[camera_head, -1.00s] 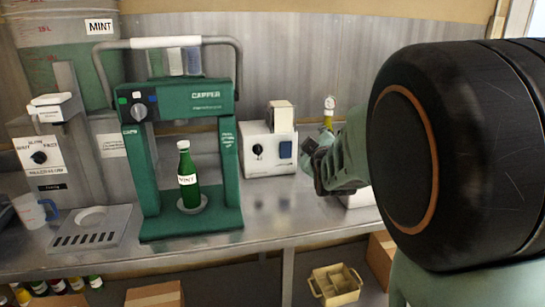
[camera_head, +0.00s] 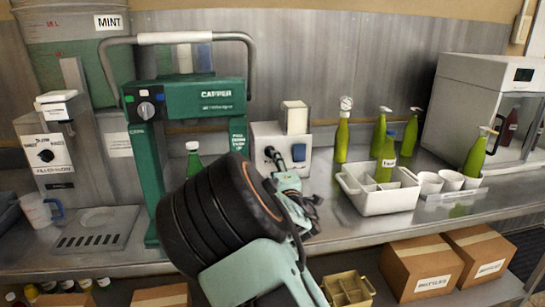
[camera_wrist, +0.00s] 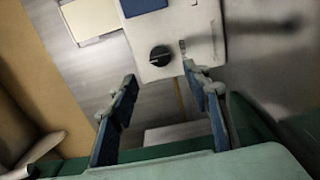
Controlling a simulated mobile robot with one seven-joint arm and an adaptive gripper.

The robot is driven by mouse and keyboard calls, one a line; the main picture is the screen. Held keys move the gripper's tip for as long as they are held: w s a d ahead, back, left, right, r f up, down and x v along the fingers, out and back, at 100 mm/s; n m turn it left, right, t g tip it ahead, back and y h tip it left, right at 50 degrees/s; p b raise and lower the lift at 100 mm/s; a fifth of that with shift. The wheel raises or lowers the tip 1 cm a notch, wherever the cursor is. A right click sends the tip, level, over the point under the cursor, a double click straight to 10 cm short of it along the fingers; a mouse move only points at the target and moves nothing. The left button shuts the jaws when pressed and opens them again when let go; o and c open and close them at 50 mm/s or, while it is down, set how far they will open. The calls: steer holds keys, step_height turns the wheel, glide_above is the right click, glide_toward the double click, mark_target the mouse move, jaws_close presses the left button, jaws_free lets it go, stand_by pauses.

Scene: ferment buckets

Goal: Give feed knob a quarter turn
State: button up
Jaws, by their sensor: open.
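A white box (camera_head: 255,138) stands on the steel bench right of the green capper. A dark knob (camera_head: 269,152) and a blue panel (camera_head: 298,152) are on its front. In the wrist view, the round black knob (camera_wrist: 160,56) shows on the pale box face (camera_wrist: 180,35), with a white index mark beside it. No feed label is readable. My gripper (camera_head: 302,200) is in front of the box, its fingers small and partly hidden. In the wrist view my gripper (camera_wrist: 160,75) is open and empty, its fingers spread to either side below the knob, apparently apart from it.
The capper (camera_head: 205,98) stands close on the left; my arm hides its base and most of a green bottle (camera_head: 193,160). Another knob is on the filler (camera_head: 42,145). Right are a white divided crate (camera_head: 385,198), several green bottles, cups (camera_head: 430,182) and a white cabinet (camera_head: 465,110).

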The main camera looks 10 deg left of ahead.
steer(key=x, duration=0.8)
steer(key=shift+f, duration=0.1)
steer(key=shift+c, duration=0.7)
steer(key=c, duration=1)
